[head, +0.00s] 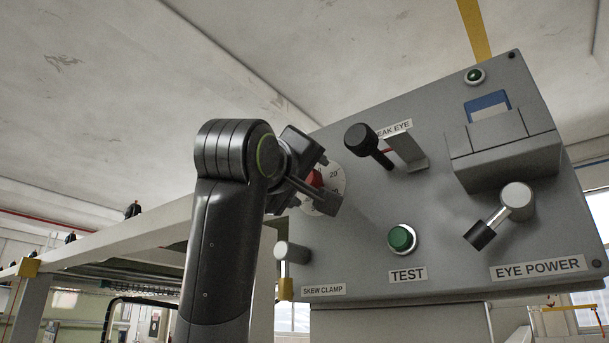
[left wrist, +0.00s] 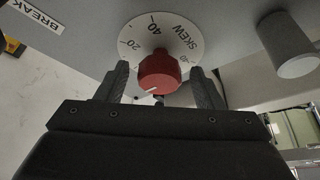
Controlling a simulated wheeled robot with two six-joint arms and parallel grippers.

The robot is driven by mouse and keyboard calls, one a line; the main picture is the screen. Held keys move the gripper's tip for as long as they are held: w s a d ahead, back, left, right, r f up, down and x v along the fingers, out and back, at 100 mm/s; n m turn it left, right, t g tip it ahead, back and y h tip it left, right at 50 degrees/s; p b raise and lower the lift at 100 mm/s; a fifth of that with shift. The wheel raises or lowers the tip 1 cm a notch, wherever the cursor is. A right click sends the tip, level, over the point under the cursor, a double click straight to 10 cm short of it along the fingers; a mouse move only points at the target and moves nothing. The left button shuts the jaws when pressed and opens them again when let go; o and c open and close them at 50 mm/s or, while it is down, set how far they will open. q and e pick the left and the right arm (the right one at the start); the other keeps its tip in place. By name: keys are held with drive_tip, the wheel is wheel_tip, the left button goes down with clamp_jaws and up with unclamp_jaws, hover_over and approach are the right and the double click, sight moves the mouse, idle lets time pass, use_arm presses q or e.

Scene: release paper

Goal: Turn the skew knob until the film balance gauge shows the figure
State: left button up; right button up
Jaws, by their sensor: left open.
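The red skew knob (left wrist: 158,73) sits on a white dial marked SKEW (left wrist: 178,35) with figures such as 20 and 40. In the left wrist view it lies between the two fingers of my left gripper (left wrist: 160,88), with a finger on each side. In the head view the gripper (head: 318,192) is at the panel's left side, covering part of the dial (head: 333,178) and the red knob (head: 314,179). The film balance gauge cannot be made out in either view. My right gripper is not in view.
The grey panel (head: 365,240) carries a green TEST button (head: 402,239), a black-knobbed lever (head: 362,140), an EYE POWER lever (head: 515,198), a green lamp (head: 474,76) and a box with a blue card (head: 488,105). The skew clamp lever (head: 290,253) stands close below my left gripper.

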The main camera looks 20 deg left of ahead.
use_arm(q)
drive_tip(key=c, duration=1)
drive_tip(key=shift+o, duration=0.2)
drive_tip(key=m+h, duration=0.3)
drive_tip(key=m, duration=0.3)
drive_tip(key=m+g+h+b, duration=0.1)
drive_tip(key=m+h, duration=0.2)
drive_tip(key=m, duration=0.4)
drive_tip(key=m+h+b, duration=0.1)
drive_tip(key=m+h, duration=0.2)
drive_tip(key=m, duration=0.3)
drive_tip(key=shift+w+a+m+g, duration=0.1)
drive_tip(key=shift+a+m+g, duration=0.2)
drive_tip(key=shift+g, duration=0.1)
drive_tip(key=shift+m+h, duration=0.3)
